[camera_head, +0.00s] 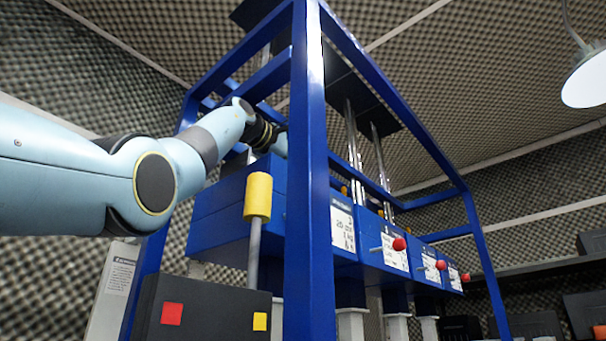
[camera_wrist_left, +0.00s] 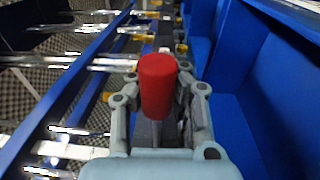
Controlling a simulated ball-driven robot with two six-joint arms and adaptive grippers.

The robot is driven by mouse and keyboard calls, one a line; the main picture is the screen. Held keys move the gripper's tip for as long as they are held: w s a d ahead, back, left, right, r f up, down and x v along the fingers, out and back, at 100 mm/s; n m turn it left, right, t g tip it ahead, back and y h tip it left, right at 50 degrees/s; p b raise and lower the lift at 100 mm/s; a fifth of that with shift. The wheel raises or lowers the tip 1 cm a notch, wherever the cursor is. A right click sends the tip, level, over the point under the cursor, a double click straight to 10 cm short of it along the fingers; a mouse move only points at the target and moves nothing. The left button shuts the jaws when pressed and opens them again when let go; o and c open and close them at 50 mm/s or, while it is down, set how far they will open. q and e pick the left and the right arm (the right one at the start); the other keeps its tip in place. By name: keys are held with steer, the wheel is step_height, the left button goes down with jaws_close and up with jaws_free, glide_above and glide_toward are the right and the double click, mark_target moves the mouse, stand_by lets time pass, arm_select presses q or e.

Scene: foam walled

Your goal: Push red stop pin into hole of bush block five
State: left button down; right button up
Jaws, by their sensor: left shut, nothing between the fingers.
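A red stop pin head (camera_wrist_left: 158,88) with a grey shaft shows in the left wrist view, in line with the fingers of my left gripper (camera_wrist_left: 160,64). That gripper is shut with nothing held; I cannot tell whether it touches the pin. In the head view my left arm reaches behind the blue frame post, which hides the fingertips. The blue blocks (camera_head: 235,200) hang in a row inside the frame. Red pins (camera_head: 399,243) stick out from the labelled blocks farther right. I cannot tell which block is number five, and its hole is not visible. My right gripper is not in view.
The blue frame post (camera_head: 306,180) stands close beside my left wrist. A yellow-topped lever (camera_head: 257,196) rises from a black box (camera_head: 200,308) below the arm. Vertical metal rods (camera_head: 353,140) run above the blocks. A lamp (camera_head: 585,80) hangs at the upper right.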

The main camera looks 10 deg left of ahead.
arm_select(q)
steer(key=shift+w+a+p, duration=0.8)
steer(key=shift+a+p, duration=0.3)
steer(key=shift+a, duration=0.05)
steer(key=shift+w+a+r+p, duration=0.1)
steer(key=shift+w+a+p, duration=0.25)
steer(key=shift+a+p, duration=0.25)
steer(key=shift+w+a+p, duration=0.3)
steer(key=shift+a+p, duration=0.15)
steer(key=shift+p, duration=0.25)
steer(key=c, duration=1.4)
jaws_free()
steer(key=shift+o, duration=0.2)
steer(key=v, duration=1.1)
steer(key=shift+s, duration=0.45)
steer(key=shift+a, duration=0.1)
